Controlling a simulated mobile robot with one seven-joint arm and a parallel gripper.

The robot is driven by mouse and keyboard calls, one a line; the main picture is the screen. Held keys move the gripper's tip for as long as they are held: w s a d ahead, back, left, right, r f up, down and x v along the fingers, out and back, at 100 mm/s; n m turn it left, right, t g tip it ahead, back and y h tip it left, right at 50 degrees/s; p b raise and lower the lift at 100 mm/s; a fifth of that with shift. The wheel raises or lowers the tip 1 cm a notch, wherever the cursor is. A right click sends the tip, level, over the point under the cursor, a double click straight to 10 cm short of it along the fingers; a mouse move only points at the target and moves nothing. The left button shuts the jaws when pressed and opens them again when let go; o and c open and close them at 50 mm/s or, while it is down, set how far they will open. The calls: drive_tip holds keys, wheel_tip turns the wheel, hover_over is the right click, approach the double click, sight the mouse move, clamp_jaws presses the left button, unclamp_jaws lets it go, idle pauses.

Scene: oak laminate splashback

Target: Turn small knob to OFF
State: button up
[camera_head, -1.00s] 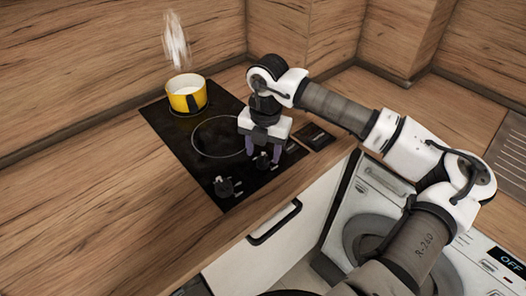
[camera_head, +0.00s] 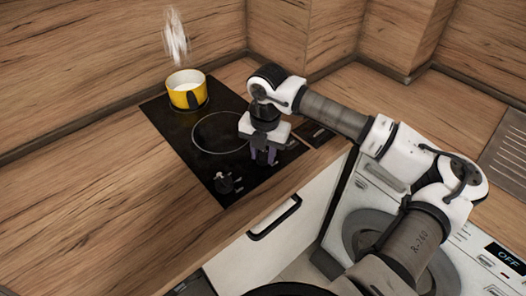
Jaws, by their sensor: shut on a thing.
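The black cooktop (camera_head: 180,127) is set in the wooden counter and carries two black knobs near its front edge. The left knob (camera_head: 228,182) stands free, with small white marks beside it. My gripper (camera_head: 263,160) points down over the right knob and is shut on it. The fingers hide most of that knob, so I cannot read its setting. I cannot tell the knobs' sizes apart from here.
A yellow pot (camera_head: 187,90) with white contents and a dark handle stands at the back of the cooktop, with steam (camera_head: 175,38) above it. A washing machine (camera_head: 365,225) is below the counter at right. The counter left of the cooktop is clear.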

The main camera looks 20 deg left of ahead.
sight(265, 155)
drive_tip(key=shift+f+b, duration=0.1)
drive_tip(key=shift+b, duration=0.25)
drive_tip(key=shift+f+n+b, duration=0.15)
drive_tip(key=shift+n+b, duration=0.45)
drive_tip(key=shift+b, duration=0.3)
drive_tip(key=n+b, duration=0.2)
drive_tip(key=b, duration=0.1)
drive_tip(key=shift+w+f, duration=0.1)
drive_tip(key=n+b, duration=0.3)
drive_tip(key=shift+n+b, duration=0.4)
drive_tip(key=shift+r+n+b, duration=0.15)
drive_tip(key=shift+n+b, duration=0.35)
drive_tip(key=shift+n, duration=0.25)
drive_tip(key=shift+r+n+b, duration=0.15)
drive_tip(key=shift+n+b, duration=0.3)
drive_tip(key=shift+n, duration=0.3)
drive_tip(key=o, duration=1)
drive_tip(key=r, duration=0.7)
drive_tip(key=r+b, duration=0.1)
drive_tip(key=r, duration=0.6)
drive_tip(key=shift+w+d, duration=0.2)
